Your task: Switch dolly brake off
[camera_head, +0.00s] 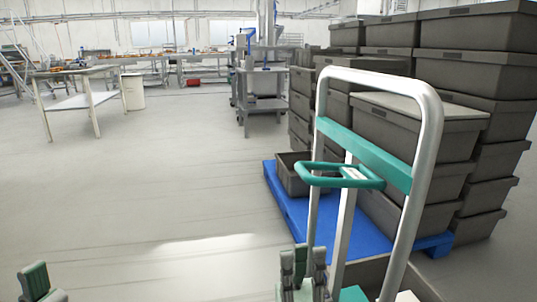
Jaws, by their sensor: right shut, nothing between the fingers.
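The dolly's silver tubular frame (431,130) stands upright at right of centre, with a teal crossbar (372,155) across it. A teal loop-shaped lever (340,182), which looks like the brake handle, sticks out to the left from the crossbar, roughly level. My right gripper (302,256) is shut and empty, below the lever and beside the lower frame, apart from the lever. My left gripper (36,277) shows only partly at the bottom left corner, far from the dolly; its jaw opening is unclear.
Grey crates (420,125) are stacked high behind the dolly on a blue pallet (292,212). A grey bin lies low behind the frame. A worktable (75,72) and white bin (133,91) stand far left. The floor at left and centre is clear.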

